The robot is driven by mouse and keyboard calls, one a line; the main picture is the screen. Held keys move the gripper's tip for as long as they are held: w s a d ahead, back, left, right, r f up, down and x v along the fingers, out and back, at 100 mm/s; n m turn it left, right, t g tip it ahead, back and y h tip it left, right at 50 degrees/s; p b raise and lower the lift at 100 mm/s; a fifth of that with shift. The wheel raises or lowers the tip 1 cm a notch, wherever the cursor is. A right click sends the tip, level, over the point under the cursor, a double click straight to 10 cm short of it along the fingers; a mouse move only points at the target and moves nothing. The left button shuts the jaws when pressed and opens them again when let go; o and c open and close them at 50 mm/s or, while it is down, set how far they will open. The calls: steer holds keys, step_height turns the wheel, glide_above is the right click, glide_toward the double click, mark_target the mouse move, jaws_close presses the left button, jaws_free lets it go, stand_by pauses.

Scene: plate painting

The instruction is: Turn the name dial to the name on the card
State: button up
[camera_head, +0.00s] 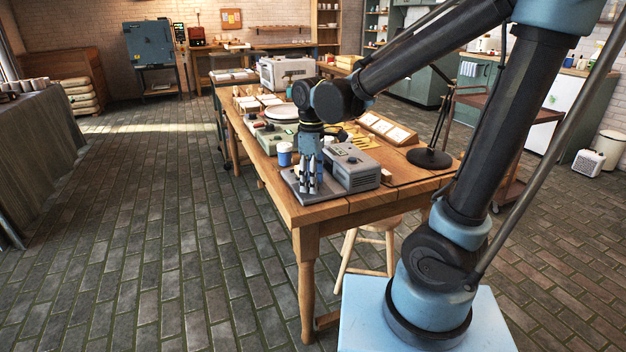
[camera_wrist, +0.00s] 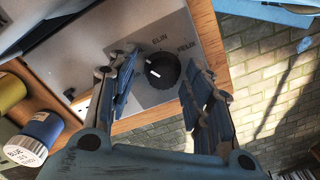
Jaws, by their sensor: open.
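The black round name dial (camera_wrist: 162,70) sits on a grey metal plate (camera_wrist: 150,25) in the wrist view. A short white mark shows on the dial's left side. The names ELIN and FELIX are printed above and right of it; other names are hidden or unclear. My gripper (camera_wrist: 156,82) is open, one finger on each side of the dial; I cannot tell whether either touches it. In the head view my gripper (camera_head: 309,185) points down at the plate of the grey machine (camera_head: 352,170) and hides the dial. I cannot make out the name on any card.
A blue jar (camera_head: 285,154) stands close left of my gripper; it also shows in the wrist view (camera_wrist: 42,128). A wooden rack with white cards (camera_head: 388,129) and a black lamp base (camera_head: 430,158) are at the right. The wooden table's (camera_head: 345,207) front edge is close.

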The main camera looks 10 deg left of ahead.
step_height(320, 180, up, 12)
stand_by(0.6)
steer(key=shift+w+d, duration=0.1)
steer(key=shift+w, duration=0.05)
steer(key=d+f+m, duration=0.3)
steer(key=d+m, duration=0.1)
steer(key=d, duration=0.5)
steer(key=d+f+m, duration=0.3)
steer(key=d, duration=0.6)
steer(key=s+d+f+m+t, duration=0.2)
steer(key=s+d+f+m, duration=0.5)
steer(key=d+f+m, duration=0.2)
steer(key=d+f, duration=0.2)
steer(key=d, duration=0.2)
steer(key=shift+s+f, duration=0.15)
steer(key=shift+s, duration=0.25)
steer(key=shift+w+f, duration=0.2)
steer(key=shift+w, duration=0.25)
